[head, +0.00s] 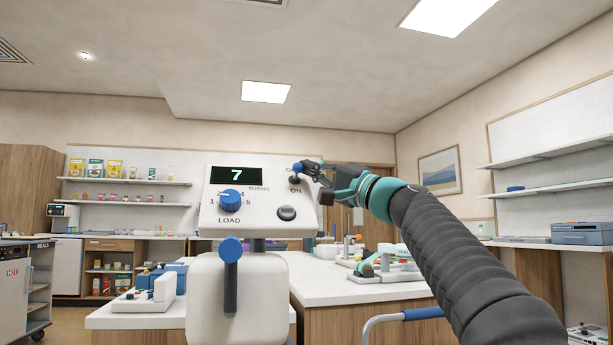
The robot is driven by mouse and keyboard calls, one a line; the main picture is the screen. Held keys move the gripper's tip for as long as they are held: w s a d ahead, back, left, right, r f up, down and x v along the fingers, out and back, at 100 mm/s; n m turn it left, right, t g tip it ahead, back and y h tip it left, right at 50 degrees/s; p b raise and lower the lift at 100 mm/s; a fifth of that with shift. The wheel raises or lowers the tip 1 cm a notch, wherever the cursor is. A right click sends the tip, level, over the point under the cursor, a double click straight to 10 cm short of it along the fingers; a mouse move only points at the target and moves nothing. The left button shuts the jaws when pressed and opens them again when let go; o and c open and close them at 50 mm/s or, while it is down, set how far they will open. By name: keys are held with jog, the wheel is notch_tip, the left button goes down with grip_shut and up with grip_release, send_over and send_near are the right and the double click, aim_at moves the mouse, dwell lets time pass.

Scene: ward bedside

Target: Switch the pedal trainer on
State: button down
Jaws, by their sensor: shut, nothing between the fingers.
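The pedal trainer's white console (260,228) faces me, with a lit dark display (236,175) reading a green 7 over the word TURNS. At its upper right is a toggle switch (295,180) with a dark base and what looks like a blue tip. The label ON is below it; a label above is partly hidden. The lever seems to point up. My gripper (306,170) reaches in from the right, shut and empty, its fingertips right beside the switch tip. I cannot tell whether they touch it. A blue LOAD knob (230,201) and dark round button (286,213) sit lower.
A blue-topped handle (230,262) stands out before the trainer's white body (262,305). A white worktop (340,290) behind carries several items. A rail with a blue grip (422,313) is at lower right. Shelves (128,181) line the back left wall.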

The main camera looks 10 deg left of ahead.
jog(key=shift+f, duration=0.15)
jog(key=shift+s+d+f+b, duration=0.1)
jog(key=shift+d+f+b, duration=0.15)
jog(key=shift+b, duration=0.1)
jog(key=d+f+b, duration=0.2)
jog(key=d+f, duration=0.4)
jog(key=shift+s+d+f, duration=0.2)
jog(key=shift+s+d, duration=0.05)
jog(key=shift+s, duration=0.15)
